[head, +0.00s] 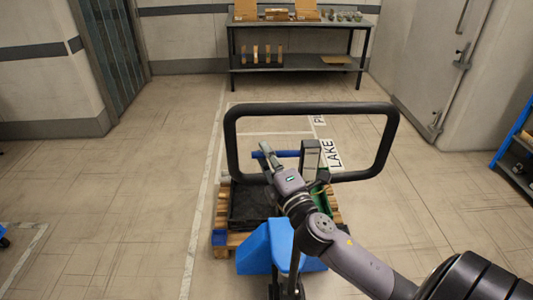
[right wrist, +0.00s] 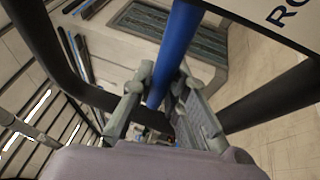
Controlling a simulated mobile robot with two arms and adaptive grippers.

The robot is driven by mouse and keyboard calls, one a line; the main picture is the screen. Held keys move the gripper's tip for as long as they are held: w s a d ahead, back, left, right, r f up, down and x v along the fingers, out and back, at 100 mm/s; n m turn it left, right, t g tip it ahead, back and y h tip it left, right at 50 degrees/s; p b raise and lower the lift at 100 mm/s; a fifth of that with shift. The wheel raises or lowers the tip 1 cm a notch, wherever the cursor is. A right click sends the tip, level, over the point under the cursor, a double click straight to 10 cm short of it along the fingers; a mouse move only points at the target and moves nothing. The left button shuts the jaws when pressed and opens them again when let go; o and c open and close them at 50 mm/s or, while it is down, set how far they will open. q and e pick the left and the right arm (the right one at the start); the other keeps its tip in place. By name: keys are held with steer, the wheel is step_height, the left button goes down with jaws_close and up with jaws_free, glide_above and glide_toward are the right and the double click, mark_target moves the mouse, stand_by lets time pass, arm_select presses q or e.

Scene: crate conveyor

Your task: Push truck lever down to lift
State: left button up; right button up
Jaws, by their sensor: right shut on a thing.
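The pallet truck has a black loop handle (head: 310,109) and a blue body (head: 256,245) at the lower middle of the head view. A blue lever (head: 286,154) lies roughly level inside the loop. In the right wrist view the lever (right wrist: 178,45) runs between the two fingers. My right gripper (head: 266,154) is shut on the lever, partly hiding it; its fingers also show in the right wrist view (right wrist: 163,95). My left gripper is not in view.
A wooden pallet (head: 222,209) with dark and green crates stands beyond the truck's blue body. A dark table (head: 300,24) with boxes stands at the back wall. A blue shelf (head: 510,135) is at the right. The floor on the left is mostly clear.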

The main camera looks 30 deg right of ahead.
jaws_close()
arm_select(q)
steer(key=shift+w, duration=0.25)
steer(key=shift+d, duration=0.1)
arm_select(e)
steer(key=f+n+p, duration=0.1)
steer(key=p, duration=0.1)
steer(key=n+g+y+p, duration=0.1)
steer(key=p, duration=0.1)
steer(key=shift+s+d+f+n, duration=0.1)
steer(key=shift+f+n, duration=0.25)
steer(key=shift+n, duration=0.05)
steer(key=shift+d+f+n+g+p, duration=0.15)
steer(key=shift+f+n+g+p, duration=0.15)
steer(key=shift+f+n+p, duration=0.25)
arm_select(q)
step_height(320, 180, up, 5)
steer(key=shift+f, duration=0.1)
arm_select(e)
steer(key=shift+f, duration=0.3)
